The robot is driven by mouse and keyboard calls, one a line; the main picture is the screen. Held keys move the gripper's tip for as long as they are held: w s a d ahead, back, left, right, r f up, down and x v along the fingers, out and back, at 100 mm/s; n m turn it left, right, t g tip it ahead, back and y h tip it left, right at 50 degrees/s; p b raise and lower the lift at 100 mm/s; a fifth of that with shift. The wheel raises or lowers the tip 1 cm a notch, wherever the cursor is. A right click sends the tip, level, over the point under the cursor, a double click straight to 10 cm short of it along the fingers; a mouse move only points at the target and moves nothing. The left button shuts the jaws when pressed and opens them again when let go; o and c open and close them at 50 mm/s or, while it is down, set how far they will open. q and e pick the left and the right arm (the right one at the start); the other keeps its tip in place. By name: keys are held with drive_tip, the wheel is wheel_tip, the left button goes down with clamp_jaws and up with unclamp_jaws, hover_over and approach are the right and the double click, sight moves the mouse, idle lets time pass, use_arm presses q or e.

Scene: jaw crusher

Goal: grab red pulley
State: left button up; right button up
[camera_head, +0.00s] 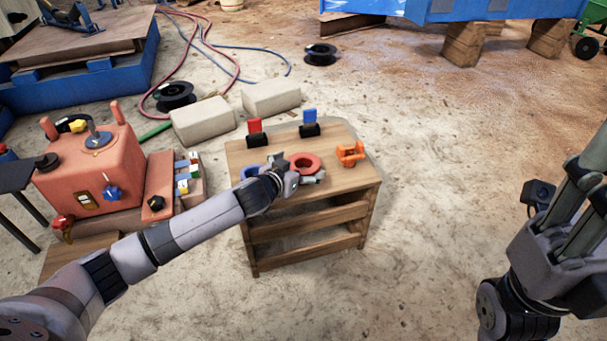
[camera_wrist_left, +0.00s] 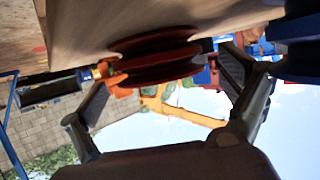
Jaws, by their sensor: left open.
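The red pulley (camera_head: 317,163) lies on top of the small wooden table (camera_head: 331,183), near its middle. In the left wrist view the red pulley (camera_wrist_left: 155,58) sits between the two spread fingers. My left gripper (camera_head: 296,172) is at the pulley's near left side in the head view and partly covers it. In the wrist view my left gripper (camera_wrist_left: 166,85) is open, with a finger on each side of the pulley; contact cannot be told. My right gripper (camera_head: 580,190) is at the right edge, away from the table.
A blue pulley (camera_head: 249,172) lies just left of my left gripper. An orange part (camera_head: 350,153) is to the right. A red control box (camera_head: 95,170) is at the left.

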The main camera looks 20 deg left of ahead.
use_arm(q)
drive_tip(key=shift+w+d+f, duration=0.1)
drive_tip(key=shift+w+f, duration=0.1)
drive_tip(key=shift+w, duration=0.3)
drive_tip(key=shift+c, duration=0.6)
drive_tip(key=c, duration=1.9)
drive_tip(key=shift+r, duration=0.25)
drive_tip(key=shift+r, duration=0.1)
